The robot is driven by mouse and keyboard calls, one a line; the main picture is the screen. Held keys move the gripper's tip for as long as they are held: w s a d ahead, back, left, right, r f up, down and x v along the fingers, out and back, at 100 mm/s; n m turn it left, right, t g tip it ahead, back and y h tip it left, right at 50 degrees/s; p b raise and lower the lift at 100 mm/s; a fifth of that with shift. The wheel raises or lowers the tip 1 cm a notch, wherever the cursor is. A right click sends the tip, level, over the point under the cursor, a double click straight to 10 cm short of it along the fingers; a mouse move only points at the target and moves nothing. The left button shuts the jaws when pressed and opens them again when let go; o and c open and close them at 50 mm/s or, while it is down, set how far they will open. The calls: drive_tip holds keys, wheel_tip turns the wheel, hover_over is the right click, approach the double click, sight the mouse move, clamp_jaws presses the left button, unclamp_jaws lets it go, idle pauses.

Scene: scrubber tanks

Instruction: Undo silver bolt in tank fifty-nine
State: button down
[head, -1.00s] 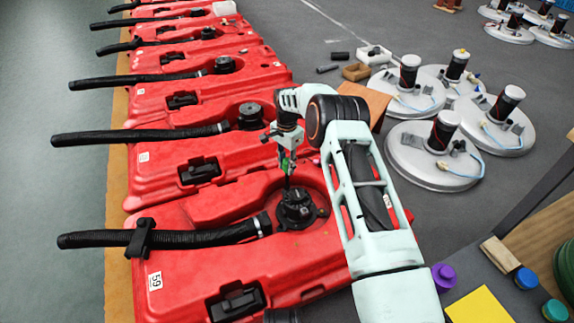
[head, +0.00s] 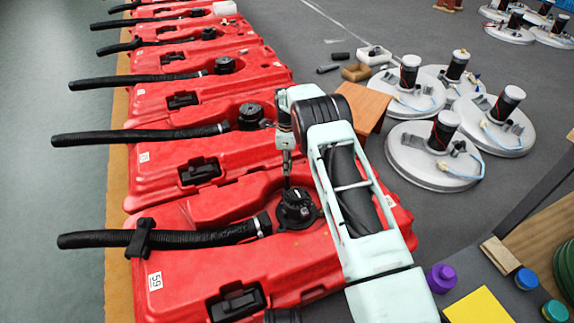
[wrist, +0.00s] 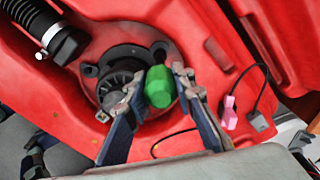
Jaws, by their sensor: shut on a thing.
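Tank fifty-nine is the nearest red tank (head: 190,272), with a white "59" label (head: 155,281). On its top sits a round black fitting (head: 296,208) with a flange, also in the wrist view (wrist: 118,88). My gripper (head: 287,160) is above this fitting, pointing down. In the wrist view, its blue fingers (wrist: 160,92) are shut on a green tool handle (wrist: 160,88). A thin dark shaft reaches down towards the fitting in the head view; whether its tip touches is unclear. I cannot clearly make out the silver bolt; the fingers and handle cover part of the flange.
A black hose (head: 185,237) runs left from near the fitting. More red tanks with hoses line up behind. White discs with black motors (head: 436,150) stand at right, beside a brown stand (head: 364,105). A pink connector (wrist: 228,113) lies on the tank.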

drive_tip(key=c, duration=2.3)
unclamp_jaws()
drive_tip(key=shift+c, duration=0.2)
clamp_jaws()
drive_tip(key=shift+f, duration=0.4)
drive_tip(key=shift+f, duration=0.5)
